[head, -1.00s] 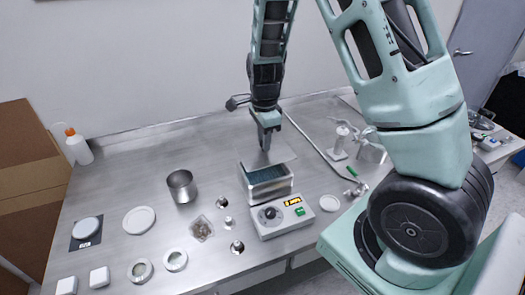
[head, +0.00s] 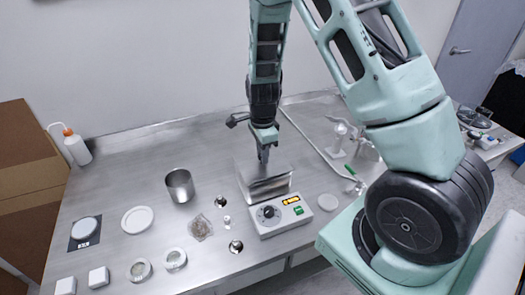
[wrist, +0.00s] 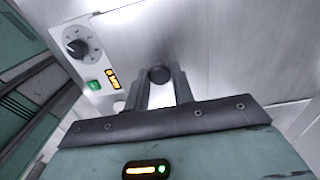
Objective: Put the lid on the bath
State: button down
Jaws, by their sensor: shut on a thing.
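The bath (head: 270,193) is a steel box on a white control unit with a dial, an orange display and a green switch. The flat steel lid (head: 250,170) is over the bath's opening and hides the inside. My gripper (head: 264,156) is above the lid, pointing down. In the wrist view my gripper (wrist: 161,92) is shut on the lid's dark round knob (wrist: 160,74), with the shiny lid (wrist: 215,60) spread around it. I cannot tell whether the lid rests on the rim or is slightly above it.
A steel beaker (head: 180,186) stands left of the bath. A white disc (head: 137,219), a small scale (head: 86,228) and glass dishes lie further left and in front. A wash bottle (head: 76,147) is at the back left. A stand with a bottle (head: 342,130) is at right.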

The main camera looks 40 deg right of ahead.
jog(key=c, duration=1.2)
grip_release()
jog(key=shift+f, duration=0.1)
notch_tip(320, 180, up, 13)
jog(key=b, duration=0.1)
jog(key=s+a+r+n+y, duration=0.1)
jog(key=s+a+r+n, duration=0.1)
jog(key=s+a+n, duration=0.55)
jog(key=s+a+r+n, duration=0.1)
jog(key=s+a+n, duration=0.3)
jog(key=a+n, duration=0.6)
jog(key=s+a+n, duration=0.2)
jog(key=s+n, duration=0.1)
jog(key=s, duration=0.1)
jog(key=s+a+n, duration=0.2)
jog(key=s+n, duration=0.2)
jog(key=s+a+n, duration=0.3)
jog(key=s+n, duration=0.1)
jog(key=shift+s+r+n, duration=0.25)
jog(key=shift+s, duration=0.15)
jog(key=shift+f, duration=0.1)
